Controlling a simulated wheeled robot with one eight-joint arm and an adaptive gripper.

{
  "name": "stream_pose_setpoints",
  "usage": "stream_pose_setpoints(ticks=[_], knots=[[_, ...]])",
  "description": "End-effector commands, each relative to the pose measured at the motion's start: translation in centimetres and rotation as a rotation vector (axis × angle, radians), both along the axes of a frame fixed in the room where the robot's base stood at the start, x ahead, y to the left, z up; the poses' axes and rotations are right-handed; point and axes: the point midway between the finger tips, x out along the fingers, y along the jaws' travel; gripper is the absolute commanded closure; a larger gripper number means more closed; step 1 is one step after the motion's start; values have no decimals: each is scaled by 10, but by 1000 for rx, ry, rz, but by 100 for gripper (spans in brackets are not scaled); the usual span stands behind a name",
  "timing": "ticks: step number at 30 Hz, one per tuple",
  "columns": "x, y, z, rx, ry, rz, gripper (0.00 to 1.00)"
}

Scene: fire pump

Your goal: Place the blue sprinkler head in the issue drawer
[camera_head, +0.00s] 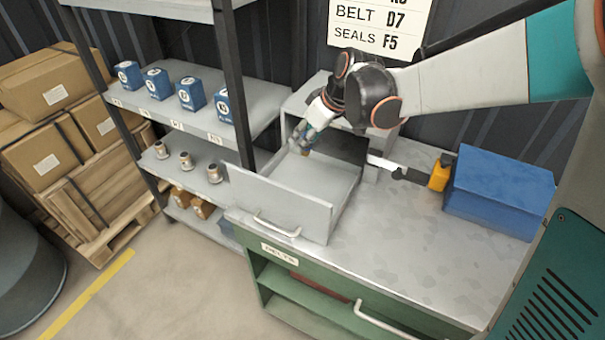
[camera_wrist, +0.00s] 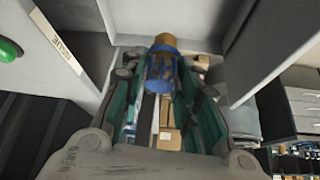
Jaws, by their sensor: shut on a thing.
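The blue sprinkler head (camera_wrist: 160,68) has a blue body and a brass-coloured end, and it sits between my gripper's fingers in the wrist view. My gripper (camera_head: 303,138) is shut on it; in the head view only a small part of the held piece shows. The issue drawer (camera_head: 283,203) is a light grey open drawer pulled out from a grey cabinet on the bench. My gripper is above the back left part of the drawer, near its left wall. The visible drawer floor looks empty. A label reading ISSUE (camera_wrist: 62,43) shows in the wrist view.
A blue box (camera_head: 500,190) and a yellow item (camera_head: 440,172) stand on the bench to the right. A shelf (camera_head: 200,105) with blue boxes and several small metal parts stands at the left. The bench top in front of the blue box is clear.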

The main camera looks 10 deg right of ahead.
Motion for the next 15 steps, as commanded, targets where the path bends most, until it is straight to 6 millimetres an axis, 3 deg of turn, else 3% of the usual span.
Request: stream_pose_setpoints(ticks=[1,9,15], knots=[[1,0,-17,0,0,0,96],[0,0,-77,0,0,-1,96],[0,0,-95,0,0,-1,96]])
